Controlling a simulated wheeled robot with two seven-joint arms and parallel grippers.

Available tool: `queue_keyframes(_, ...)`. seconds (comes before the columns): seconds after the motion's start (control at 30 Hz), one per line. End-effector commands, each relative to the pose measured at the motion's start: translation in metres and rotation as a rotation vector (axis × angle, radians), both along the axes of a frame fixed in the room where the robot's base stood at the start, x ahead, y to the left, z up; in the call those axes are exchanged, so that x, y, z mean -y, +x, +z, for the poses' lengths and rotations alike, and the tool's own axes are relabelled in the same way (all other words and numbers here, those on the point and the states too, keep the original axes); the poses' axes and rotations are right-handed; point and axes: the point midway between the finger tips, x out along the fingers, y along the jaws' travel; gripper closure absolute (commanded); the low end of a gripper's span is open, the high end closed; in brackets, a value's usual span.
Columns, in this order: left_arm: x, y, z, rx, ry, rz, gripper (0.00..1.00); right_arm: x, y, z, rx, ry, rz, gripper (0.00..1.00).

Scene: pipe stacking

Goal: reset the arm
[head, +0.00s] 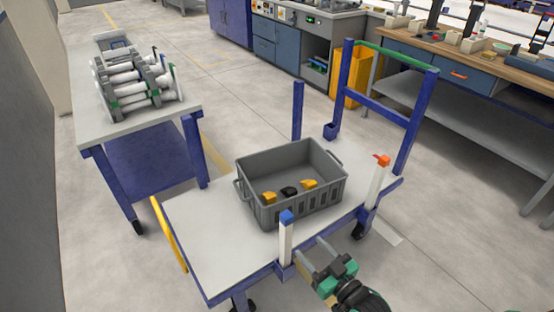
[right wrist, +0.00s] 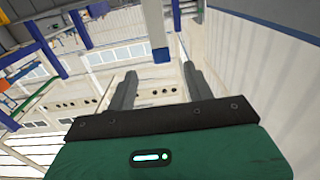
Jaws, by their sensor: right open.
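My right gripper (head: 309,245) is at the cart's near edge, just right of an upright white pipe with a blue top (head: 285,240). Its two fingers are apart, with nothing between them that I can make out. In the right wrist view the open fingers (right wrist: 160,72) point away from the camera, and a small blue block (right wrist: 161,56) shows beyond them; I cannot tell if it is the pipe's top. A second upright white pipe with an orange top (head: 377,188) stands at the cart's right corner. My left gripper is not in view.
A grey crate (head: 268,209) with yellow and black pieces sits on the white cart (head: 205,240). A blue post (head: 297,110) and a blue frame with a green bar (head: 390,57) rise from the cart. A table (head: 180,112) at left holds a rack of white pipes (head: 128,88).

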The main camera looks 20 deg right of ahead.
Motion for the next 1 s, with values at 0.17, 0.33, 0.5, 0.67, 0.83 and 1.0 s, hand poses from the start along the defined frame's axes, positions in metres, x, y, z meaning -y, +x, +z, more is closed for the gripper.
queue_keyframes(0.17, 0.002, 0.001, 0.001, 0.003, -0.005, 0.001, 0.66, -0.002, -0.001, -0.006, -0.03, -0.009, -0.001, 0.47)
queue_keyframes(0.33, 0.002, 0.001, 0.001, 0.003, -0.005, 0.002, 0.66, -0.009, -0.011, -0.043, -0.212, -0.065, -0.008, 0.47)
queue_keyframes(0.5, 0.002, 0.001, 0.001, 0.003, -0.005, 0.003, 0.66, -0.012, -0.038, -0.096, -0.501, -0.148, -0.03, 0.47)
queue_keyframes(0.67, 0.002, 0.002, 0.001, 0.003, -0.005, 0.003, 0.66, -0.011, -0.075, -0.137, -0.771, -0.217, -0.06, 0.47)
queue_keyframes(0.83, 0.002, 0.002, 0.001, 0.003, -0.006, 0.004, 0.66, -0.006, -0.113, -0.163, -0.995, -0.271, -0.091, 0.47)
queue_keyframes(1.0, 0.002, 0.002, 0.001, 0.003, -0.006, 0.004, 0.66, -0.003, -0.145, -0.177, -1.167, -0.304, -0.12, 0.47)
